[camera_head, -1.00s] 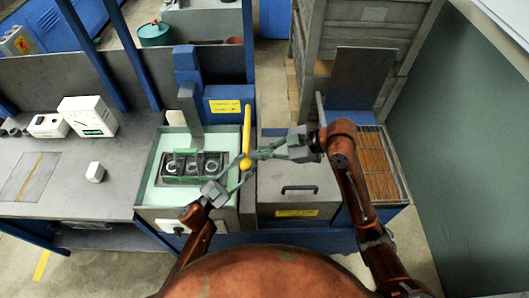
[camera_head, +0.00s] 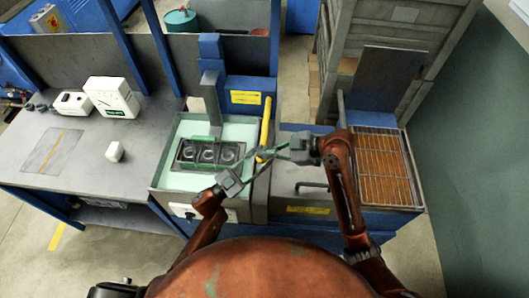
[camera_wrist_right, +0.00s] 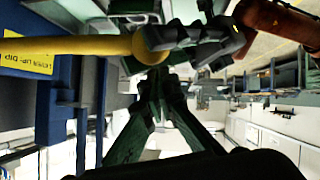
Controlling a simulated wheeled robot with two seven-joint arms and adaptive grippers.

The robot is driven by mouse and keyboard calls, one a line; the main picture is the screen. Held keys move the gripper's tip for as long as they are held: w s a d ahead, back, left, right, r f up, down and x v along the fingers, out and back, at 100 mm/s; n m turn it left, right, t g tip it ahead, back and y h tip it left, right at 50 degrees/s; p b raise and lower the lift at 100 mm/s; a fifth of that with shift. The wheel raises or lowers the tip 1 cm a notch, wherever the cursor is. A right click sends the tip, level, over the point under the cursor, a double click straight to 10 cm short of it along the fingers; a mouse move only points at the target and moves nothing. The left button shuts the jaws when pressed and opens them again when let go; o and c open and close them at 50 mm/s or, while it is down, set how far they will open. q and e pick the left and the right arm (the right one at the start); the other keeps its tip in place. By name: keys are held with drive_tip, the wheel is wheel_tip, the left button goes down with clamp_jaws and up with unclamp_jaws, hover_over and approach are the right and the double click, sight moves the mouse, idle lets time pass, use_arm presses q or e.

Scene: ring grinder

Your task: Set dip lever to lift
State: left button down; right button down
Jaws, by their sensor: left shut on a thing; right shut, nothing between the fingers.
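The dip lever is a yellow bar (camera_head: 265,128) on the right side of the blue dip machine, with a rounded lower end. It also crosses the left of the right wrist view (camera_wrist_right: 75,46). My left gripper (camera_head: 261,160) reaches up from below and is shut on the lever's lower end; its fingers are partly hidden at the contact. My right gripper (camera_head: 268,154) comes in from the right, shut and empty, close beside the lever's end. In the right wrist view its green fingers (camera_wrist_right: 157,78) meet just below the lever; whether they touch it is unclear.
A tank of pale liquid (camera_head: 167,165) with a rack of rings (camera_head: 210,152) is left of the lever. A grey cover with a black handle (camera_head: 312,186) lies to the right, then a grated orange tray (camera_head: 384,170). A yellow label (camera_head: 246,98) is behind.

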use_arm(q)
drive_tip(key=shift+w+a, duration=0.15)
use_arm(e)
wheel_tip(320, 180, down, 2)
drive_tip(key=shift+s+d+f, duration=0.1)
drive_tip(key=shift+s, duration=0.05)
use_arm(q)
drive_tip(key=shift+r, duration=0.15)
use_arm(e)
drive_tip(key=shift+f, duration=0.15)
use_arm(q)
drive_tip(key=c, duration=1.8)
unclamp_jaws()
drive_tip(key=shift+r, duration=0.15)
use_arm(e)
drive_tip(key=shift+f, duration=0.1)
use_arm(q)
drive_tip(key=o, duration=0.4)
drive_tip(key=shift+w+f, duration=0.15)
drive_tip(key=shift+f, duration=0.05)
drive_tip(key=shift+c, duration=0.2)
use_arm(e)
drive_tip(key=shift+w, duration=0.2)
use_arm(q)
drive_tip(key=shift+o, duration=0.4)
drive_tip(key=shift+f, duration=0.1)
use_arm(e)
drive_tip(key=shift+r, duration=0.2)
